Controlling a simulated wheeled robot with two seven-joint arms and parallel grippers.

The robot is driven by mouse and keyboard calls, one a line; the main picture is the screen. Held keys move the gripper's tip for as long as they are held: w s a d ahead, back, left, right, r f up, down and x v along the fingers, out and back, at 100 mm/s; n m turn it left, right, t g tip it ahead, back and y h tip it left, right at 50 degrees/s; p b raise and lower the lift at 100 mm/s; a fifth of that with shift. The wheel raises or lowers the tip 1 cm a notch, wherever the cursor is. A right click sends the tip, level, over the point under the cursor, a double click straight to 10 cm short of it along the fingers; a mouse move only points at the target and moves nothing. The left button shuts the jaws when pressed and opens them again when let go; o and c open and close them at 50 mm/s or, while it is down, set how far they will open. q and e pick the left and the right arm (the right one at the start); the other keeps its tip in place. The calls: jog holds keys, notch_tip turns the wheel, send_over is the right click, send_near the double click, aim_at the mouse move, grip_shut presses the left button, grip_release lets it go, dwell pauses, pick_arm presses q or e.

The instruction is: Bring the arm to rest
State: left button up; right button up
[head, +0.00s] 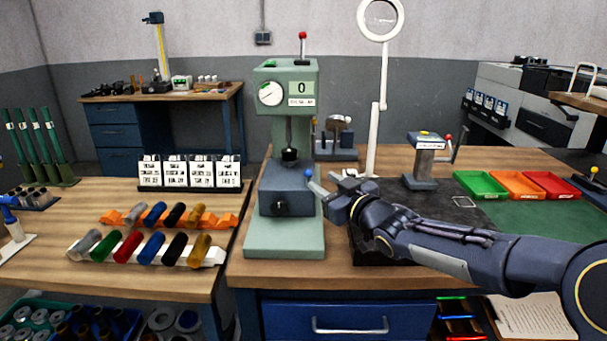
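My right arm (470,243) reaches in from the right edge over the bench. My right gripper (338,184) is at the right side of the green press (286,226), close to its lever with a blue knob (309,173). The fingers are small and seen from behind, so I cannot tell whether they touch the lever or how far apart they are. No held object shows. My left gripper is not in view.
A dark plate (388,257) lies under my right forearm. Green (481,184), orange (518,185) and red trays (552,185) stand at the right. A magnifier lamp (376,120) and a small hand press (425,160) stand behind. Coloured cylinders (150,250) lie in racks at the left.

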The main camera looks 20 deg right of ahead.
jog(key=s+d+f+m+g+h+p, duration=0.2)
jog(key=s+m+g+p, duration=0.15)
jog(key=s, duration=0.95)
jog(key=s+d+f+m+g+h+p, duration=0.1)
jog(key=s+f+m+g+h+p, duration=0.25)
jog(key=s, duration=0.85)
jog(key=s+a+f+g+y+p, duration=0.2)
jog(key=s+a+g+y, duration=0.1)
jog(key=s, duration=0.9)
jog(key=shift+a+g+y, duration=0.35)
jog(key=shift+a+g, duration=0.45)
jog(key=shift+f, duration=0.1)
